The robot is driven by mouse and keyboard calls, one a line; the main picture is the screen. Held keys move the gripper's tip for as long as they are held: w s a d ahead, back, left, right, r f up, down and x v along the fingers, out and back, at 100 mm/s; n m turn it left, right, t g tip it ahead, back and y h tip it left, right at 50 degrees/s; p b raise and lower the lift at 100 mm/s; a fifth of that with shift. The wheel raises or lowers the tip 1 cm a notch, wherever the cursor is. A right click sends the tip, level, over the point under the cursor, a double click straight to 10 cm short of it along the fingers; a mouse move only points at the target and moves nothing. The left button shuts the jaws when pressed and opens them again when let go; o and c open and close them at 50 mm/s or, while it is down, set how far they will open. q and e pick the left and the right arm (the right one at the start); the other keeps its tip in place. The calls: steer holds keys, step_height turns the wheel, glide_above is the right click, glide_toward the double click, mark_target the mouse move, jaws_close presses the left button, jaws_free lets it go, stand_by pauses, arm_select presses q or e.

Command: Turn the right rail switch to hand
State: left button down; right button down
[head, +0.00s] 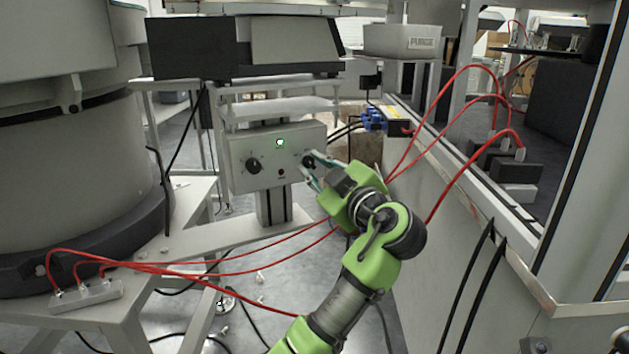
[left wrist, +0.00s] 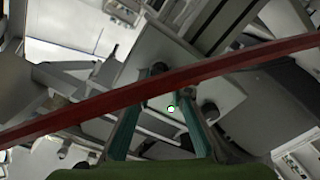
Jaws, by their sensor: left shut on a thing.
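The control box (head: 240,150) is a light grey panel with a lit green lamp (head: 280,142) and a black knob at each side. The right switch knob (head: 308,160) is partly hidden by my left gripper (head: 308,170). Its teal fingers are shut on that knob, one on each side. In the left wrist view the dark knob (left wrist: 159,68) shows at the finger ends. The left knob (head: 253,166) stands free. The knob's exact pointer setting is too small to read. My right gripper is not in view.
Red hoses (head: 440,90) run from the right-hand machine down past my arm. One red hose (left wrist: 240,72) crosses close in front of the left wrist camera. A large grey drum (head: 65,190) stands at left. Blue connectors (head: 374,118) sit right of the box.

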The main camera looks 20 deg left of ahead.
arm_select(q)
steer(key=shift+d+n+b, duration=0.1)
steer(key=shift+n+b, duration=0.6)
steer(key=c, duration=1.9)
jaws_free()
step_height(320, 180, up, 10)
